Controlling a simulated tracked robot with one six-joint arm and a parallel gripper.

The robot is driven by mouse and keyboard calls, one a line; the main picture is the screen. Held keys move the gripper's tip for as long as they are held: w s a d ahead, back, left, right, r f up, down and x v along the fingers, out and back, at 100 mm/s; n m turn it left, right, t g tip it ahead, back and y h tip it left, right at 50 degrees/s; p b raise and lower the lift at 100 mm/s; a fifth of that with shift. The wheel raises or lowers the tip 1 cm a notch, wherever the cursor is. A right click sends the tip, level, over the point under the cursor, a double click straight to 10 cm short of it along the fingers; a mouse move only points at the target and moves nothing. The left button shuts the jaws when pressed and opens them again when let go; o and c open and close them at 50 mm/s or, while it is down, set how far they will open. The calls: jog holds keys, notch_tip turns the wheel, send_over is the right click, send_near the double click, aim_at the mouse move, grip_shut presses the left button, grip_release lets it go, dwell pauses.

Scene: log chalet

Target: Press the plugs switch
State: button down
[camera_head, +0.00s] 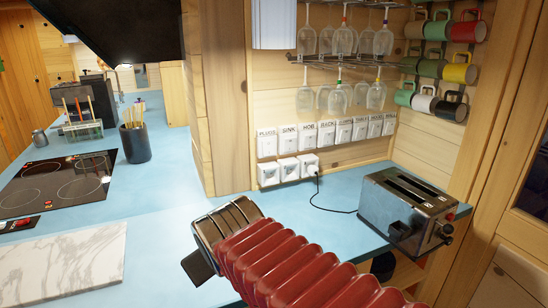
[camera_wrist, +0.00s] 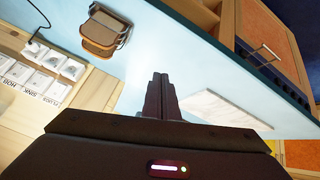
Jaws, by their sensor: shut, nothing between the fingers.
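The plugs switch (camera_head: 267,146) is a white wall switch under a "PLUGS" label, at the left end of a labelled row on the wooden wall. The row also shows upside down at the left of the wrist view (camera_wrist: 45,82). My gripper (camera_wrist: 161,92) is dark, with its fingers together and empty. It hangs over the blue counter, apart from the switch. In the head view the red ribbed sleeve and dark wrist of my arm are in front of the counter, below and left of the switch; the fingertips are hidden there.
White sockets (camera_head: 289,169) sit under the switches, with a plugged black cord running to the toaster (camera_head: 405,208). Glasses (camera_head: 340,40) and mugs (camera_head: 468,31) hang above. A wooden post (camera_head: 222,95) stands left of the switches. A marble slab (camera_head: 62,268) and hob (camera_head: 58,185) lie left.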

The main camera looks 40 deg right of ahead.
aim_at(270, 154)
jog(key=w+d+r+n+t+h, duration=0.2)
jog(key=w+d+r+n, duration=0.1)
jog(key=w+d, duration=0.75)
jog(key=w+d+r+n+t+h, duration=0.25)
jog(key=w+d, duration=0.55)
jog(key=d, duration=0.5)
jog(key=w+d+f+n+t+y, duration=0.1)
jog(key=w+d+f+n+t, duration=0.1)
jog(key=d, duration=0.6)
jog(key=w+d+f+n+t+y, duration=0.1)
jog(key=d+f+n, duration=0.3)
jog(key=d, duration=0.5)
jog(key=shift+w+f+n+t, duration=0.2)
jog(key=shift+w+n+t, duration=0.15)
jog(key=shift+n, duration=0.8)
jog(key=shift+x, duration=7)
jog(key=shift+a, duration=0.1)
